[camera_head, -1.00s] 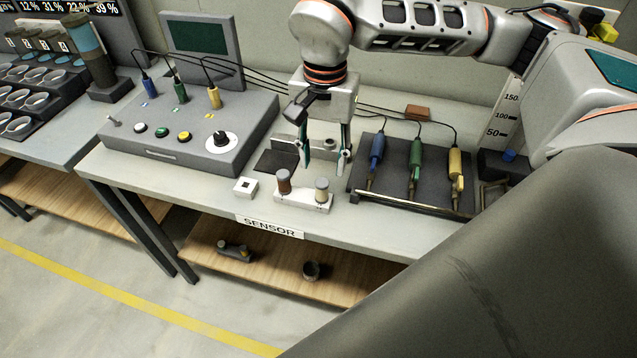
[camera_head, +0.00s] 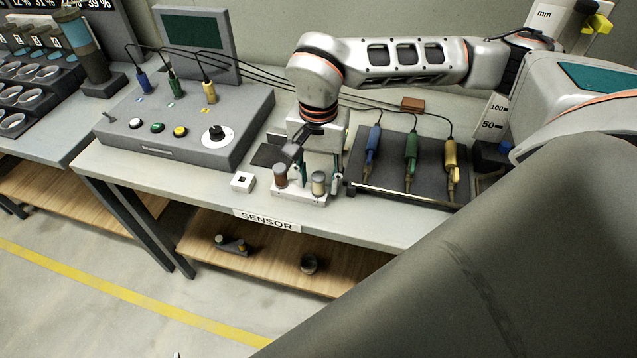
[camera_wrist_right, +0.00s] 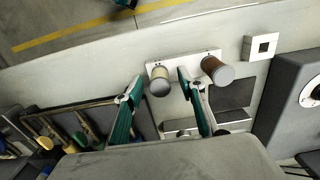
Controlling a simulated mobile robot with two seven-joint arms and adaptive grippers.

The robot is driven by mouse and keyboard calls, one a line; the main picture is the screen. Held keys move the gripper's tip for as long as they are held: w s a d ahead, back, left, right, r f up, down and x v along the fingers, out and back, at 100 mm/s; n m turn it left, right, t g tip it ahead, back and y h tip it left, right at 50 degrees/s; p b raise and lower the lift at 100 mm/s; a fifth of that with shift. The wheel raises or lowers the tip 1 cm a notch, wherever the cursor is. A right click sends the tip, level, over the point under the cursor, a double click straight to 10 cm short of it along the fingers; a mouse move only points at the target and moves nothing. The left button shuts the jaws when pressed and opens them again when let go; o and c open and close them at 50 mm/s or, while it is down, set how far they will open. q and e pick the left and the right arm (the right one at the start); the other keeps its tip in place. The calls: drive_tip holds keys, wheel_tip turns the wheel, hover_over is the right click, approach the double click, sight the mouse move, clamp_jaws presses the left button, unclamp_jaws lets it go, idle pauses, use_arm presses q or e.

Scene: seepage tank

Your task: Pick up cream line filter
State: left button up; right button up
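The cream line filter (camera_head: 318,184), a short cream cylinder with a grey cap, stands upright at the right of a white holder (camera_head: 300,197). It also shows in the right wrist view (camera_wrist_right: 158,80). A brown filter (camera_head: 280,175) stands at the holder's left. My right gripper (camera_head: 320,172) is open, low over the holder, with its fingers on either side of the cream filter. In the right wrist view one finger (camera_wrist_right: 160,85) is between the two filters; I cannot tell whether either touches. A small tip at the head view's bottom edge may be my left gripper (camera_head: 177,355).
A rack with blue, green and yellow probes (camera_head: 411,150) stands close at the right. A grey control box (camera_head: 190,128) stands at the left. A small white square block (camera_head: 243,181) lies left of the holder. The table's front edge is near.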

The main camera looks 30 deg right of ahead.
sight(319, 176)
clamp_jaws()
wheel_tip(319, 176, up, 20)
drive_tip(key=shift+p, duration=0.4)
drive_tip(key=shift+s, duration=0.1)
